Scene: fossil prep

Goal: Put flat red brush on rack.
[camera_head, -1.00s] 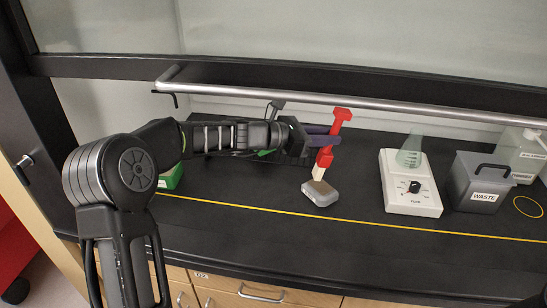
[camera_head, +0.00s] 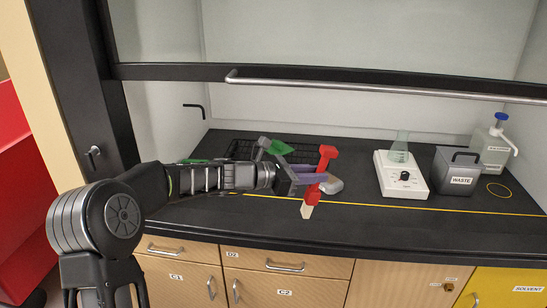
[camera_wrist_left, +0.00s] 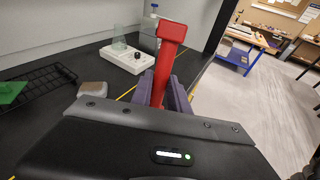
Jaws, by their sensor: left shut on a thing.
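The flat red brush (camera_head: 326,154) is in my left gripper (camera_head: 311,176). It stands roughly upright, slightly tilted, with its red handle up and its pale bristles down. The purple fingers close around the handle, and the brush also shows in the left wrist view (camera_wrist_left: 171,45). In the head view its bristles overlap the front part of the black bench, clear of other things. A black wire rack (camera_head: 240,149) lies at the back left of the bench, behind my left arm, which partly hides it. The rack also shows in the left wrist view (camera_wrist_left: 58,77). My right gripper is out of view.
A grey-and-tan block (camera_head: 334,185) lies just behind the brush. A green object (camera_head: 278,147) is at the rack. A white hotplate (camera_head: 401,176) with a flask, a waste bin (camera_head: 457,172) and a bottle (camera_head: 492,147) stand right. A metal rail (camera_head: 380,89) crosses above.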

